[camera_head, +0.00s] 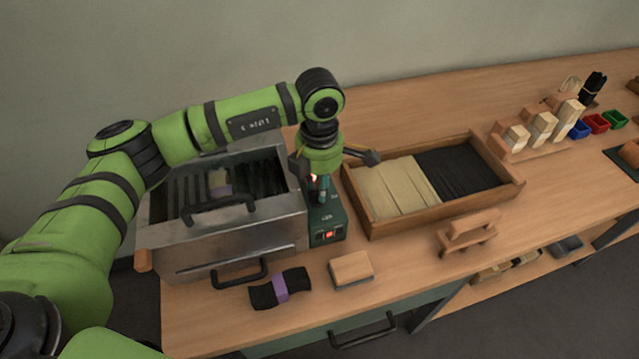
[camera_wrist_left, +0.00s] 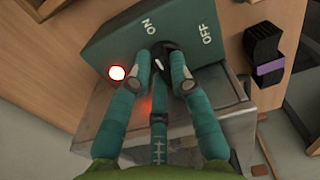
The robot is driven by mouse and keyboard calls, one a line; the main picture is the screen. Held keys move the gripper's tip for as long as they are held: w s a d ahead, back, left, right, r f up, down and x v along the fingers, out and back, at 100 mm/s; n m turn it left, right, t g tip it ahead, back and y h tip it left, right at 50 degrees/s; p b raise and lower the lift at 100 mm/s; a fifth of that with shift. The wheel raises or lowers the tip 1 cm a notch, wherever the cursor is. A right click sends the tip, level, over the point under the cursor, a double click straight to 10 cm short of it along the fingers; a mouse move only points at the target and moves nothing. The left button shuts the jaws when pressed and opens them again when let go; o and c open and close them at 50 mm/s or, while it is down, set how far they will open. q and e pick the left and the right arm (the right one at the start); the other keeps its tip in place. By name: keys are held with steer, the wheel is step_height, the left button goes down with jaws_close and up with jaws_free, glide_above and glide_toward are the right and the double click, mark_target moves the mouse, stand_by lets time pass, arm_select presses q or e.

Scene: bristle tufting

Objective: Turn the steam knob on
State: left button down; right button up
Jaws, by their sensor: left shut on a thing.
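The steam knob (camera_wrist_left: 162,50) is black with a white mark, on a green control box (camera_wrist_left: 115,45) labelled ON and OFF. In the left wrist view, the fingers of my left gripper (camera_wrist_left: 164,73) are closed around the knob, one on each side, partly hiding it. A red light (camera_wrist_left: 117,72) glows on the box near the ON side. In the head view, the control box (camera_head: 328,222) stands at the right of the metal steamer (camera_head: 245,235), with my left gripper (camera_head: 322,185) reaching down onto it. The knob is hidden there. My right gripper is not in view.
A wooden tray (camera_head: 440,208) with pale and black bristles lies right of the control box. A wooden block (camera_head: 351,268) and a black bundle with a purple band (camera_head: 281,289) lie in front. A wooden stand (camera_head: 467,232) sits further right.

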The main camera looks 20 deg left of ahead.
arm_select(q)
steer(key=c, duration=1.4)
jaws_free()
steer(key=shift+r, duration=0.15)
step_height(320, 180, up, 12)
